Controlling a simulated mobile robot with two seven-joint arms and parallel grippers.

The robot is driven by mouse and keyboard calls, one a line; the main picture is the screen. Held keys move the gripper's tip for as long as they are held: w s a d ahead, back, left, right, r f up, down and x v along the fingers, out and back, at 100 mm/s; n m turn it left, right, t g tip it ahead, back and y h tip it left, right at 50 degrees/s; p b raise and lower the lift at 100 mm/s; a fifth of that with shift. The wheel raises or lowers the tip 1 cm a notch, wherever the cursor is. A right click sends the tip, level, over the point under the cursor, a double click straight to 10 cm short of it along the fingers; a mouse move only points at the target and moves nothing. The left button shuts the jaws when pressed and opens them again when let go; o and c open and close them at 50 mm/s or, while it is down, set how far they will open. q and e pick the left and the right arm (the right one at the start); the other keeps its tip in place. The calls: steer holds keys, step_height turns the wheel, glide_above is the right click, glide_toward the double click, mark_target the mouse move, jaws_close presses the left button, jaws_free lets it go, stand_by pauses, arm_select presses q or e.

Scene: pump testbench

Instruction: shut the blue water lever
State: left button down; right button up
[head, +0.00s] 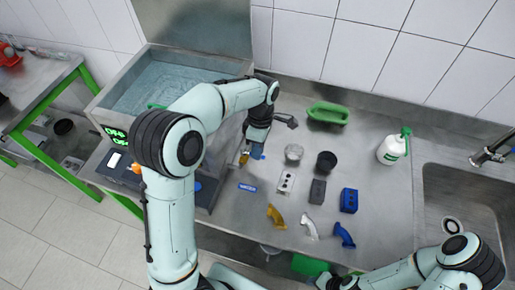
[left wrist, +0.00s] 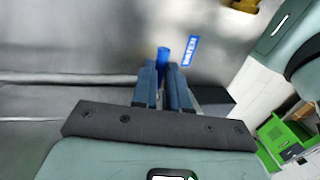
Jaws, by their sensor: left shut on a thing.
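The blue water lever (left wrist: 164,54) shows in the left wrist view as a short blue piece between the fingertips. A blue "WATER" label (left wrist: 190,50) is on the metal surface beside it, and the label also shows in the head view (head: 247,188). My left gripper (left wrist: 162,72) is shut on the lever, with a finger on each side. In the head view my left gripper (head: 256,148) points down at the bench, and my wrist and fingers mostly hide the lever. My right arm comes in at the lower right, but its fingertips do not show.
A water tank (head: 165,82) stands at the back left. To the right of my left gripper are a black cup (head: 326,161), a blue block (head: 349,200) and a yellow elbow pipe (head: 276,215). A green-topped bottle (head: 392,149) stands near the sink (head: 455,200).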

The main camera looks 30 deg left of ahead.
arm_select(q)
steer(key=shift+w+r, duration=0.1)
stand_by(0.3)
steer(key=c, duration=1.1)
jaws_free()
steer(key=r, duration=0.3)
steer(key=w+r+p, duration=0.1)
steer(key=r, duration=0.3)
steer(key=shift+w+a+r, duration=0.15)
steer(key=shift+w, duration=0.05)
arm_select(e)
steer(key=shift+w+r, duration=0.75)
steer(key=shift+w, duration=0.2)
steer(key=shift+s, duration=0.15)
